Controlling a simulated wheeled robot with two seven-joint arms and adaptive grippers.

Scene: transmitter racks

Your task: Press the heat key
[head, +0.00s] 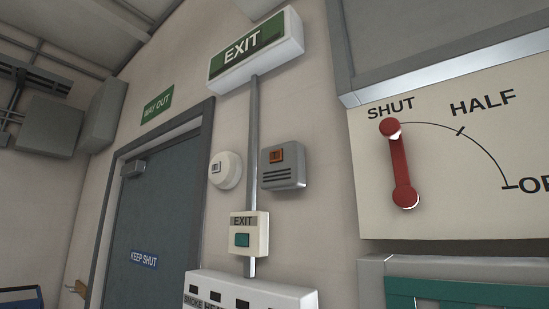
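A white panel (270,291) on the wall is cut off by the bottom edge of the head view. Its face has a row of small dark squares, with the labels SMOKE and HEAT partly visible below them. The HEAT label (212,306) sits at the very bottom edge, under a dark square (216,296). The part of the panel below the labels is out of frame, and I cannot tell whether a heat key shows. Neither of my grippers is in view.
Above the panel are an EXIT box (248,248) with a green button, a round white detector (225,170) and a grey sounder (283,166). A grey door (155,225) is at left. A red lever (400,170) points to SHUT at right.

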